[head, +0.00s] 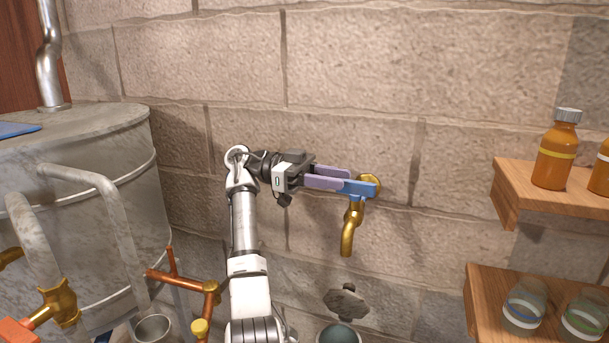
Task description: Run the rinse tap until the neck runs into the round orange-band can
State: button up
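The tap (350,228) is brass, with a spout pointing down, and is fixed to the block wall. Its lever handle (363,188) is blue and points left. My gripper (346,182) is at this handle, coming from the left, with its two pale purple fingers a little apart. I cannot tell whether the fingers press on the handle. No water shows at the spout. A greenish round top (341,335) shows below the tap, cut off by the lower edge. No orange band can be made out on it, and no neck can be identified.
A grey metal still (80,190) with pipes stands at the left. Copper pipework (185,281) and a metal cup (152,329) are low left. Wooden shelves at right hold an orange bottle (556,155) and glass jars (523,308). A dark faceted piece (346,302) sits below the spout.

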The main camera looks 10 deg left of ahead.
jog(key=p+v, duration=0.6)
jog(key=v, duration=0.1)
dwell(0.4)
jog(key=shift+a, duration=0.1)
dwell(2.0)
